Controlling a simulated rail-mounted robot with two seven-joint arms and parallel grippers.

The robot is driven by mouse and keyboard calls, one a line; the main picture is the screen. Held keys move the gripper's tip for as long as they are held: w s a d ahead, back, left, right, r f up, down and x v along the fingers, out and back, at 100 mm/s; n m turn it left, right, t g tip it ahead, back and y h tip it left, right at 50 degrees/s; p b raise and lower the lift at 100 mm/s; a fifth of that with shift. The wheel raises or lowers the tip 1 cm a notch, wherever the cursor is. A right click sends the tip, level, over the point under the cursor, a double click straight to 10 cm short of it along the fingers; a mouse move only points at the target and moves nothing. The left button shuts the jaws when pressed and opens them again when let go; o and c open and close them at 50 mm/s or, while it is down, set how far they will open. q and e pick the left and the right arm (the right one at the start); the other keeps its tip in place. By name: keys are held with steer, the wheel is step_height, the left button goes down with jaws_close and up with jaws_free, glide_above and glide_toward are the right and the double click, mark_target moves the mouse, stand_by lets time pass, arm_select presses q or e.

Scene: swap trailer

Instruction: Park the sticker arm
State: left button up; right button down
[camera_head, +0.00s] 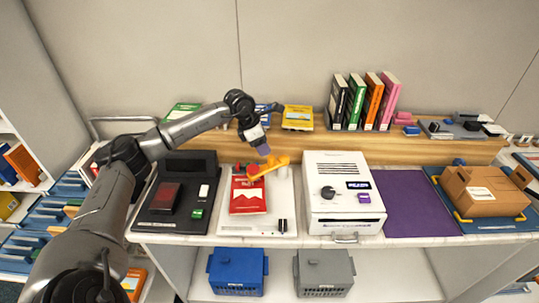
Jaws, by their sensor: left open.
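The sticker arm, an orange-yellow lever (267,167), reaches over a white base plate (287,215) from a mount at the plate's back right. Its left end hangs over the top of a red book (248,199) lying on that plate. My left gripper (264,149) is open and points down just above and behind the lever. A small purple part shows at its fingertips. I cannot tell whether the fingers touch the lever. My right gripper is not in view.
A black device (158,218) stands left of the plate and a white machine (343,219) stands close on its right. A purple mat (418,205) lies bare further right, before a cardboard box (485,198). Upright books (365,103) stand on the wooden shelf behind.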

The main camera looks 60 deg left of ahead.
mark_target(270, 157)
arm_select(q)
steer(key=shift+p+x, duration=0.7)
steer(key=shift+x, duration=2.5)
steer(key=shift+c, duration=0.2)
jaws_close()
